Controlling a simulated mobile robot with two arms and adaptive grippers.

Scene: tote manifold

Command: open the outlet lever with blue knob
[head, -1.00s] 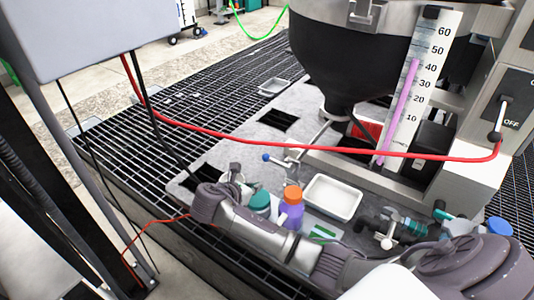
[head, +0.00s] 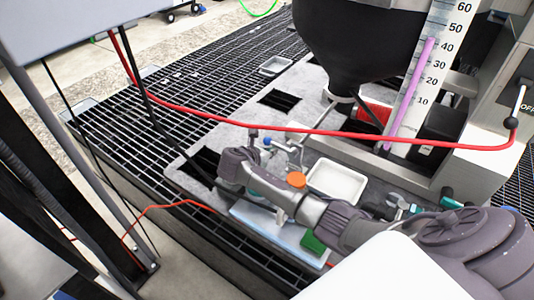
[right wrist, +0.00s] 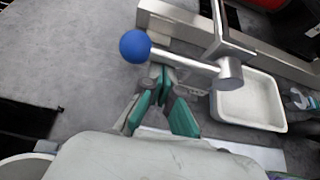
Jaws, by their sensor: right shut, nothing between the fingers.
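The outlet lever is a metal bar with a blue knob (head: 267,141) at its end, below the black hopper (head: 345,55). In the right wrist view the blue knob (right wrist: 135,46) is upper left of my fingertips, and the bar (right wrist: 185,60) runs right to a metal pivot (right wrist: 228,73). My right gripper (right wrist: 162,76) is shut and empty. Its teal fingers come together beside the bar, a little right of the knob; I cannot tell whether they touch it. In the head view my right gripper (head: 266,158) is partly hidden by its wrist. My left gripper is not in view.
A white tray (head: 336,180) sits right of the lever. An orange-capped bottle (head: 297,180) is partly behind my right arm. A red cable (head: 380,137) hangs across the front of the hopper. A green block (head: 313,243) lies on a pale board.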

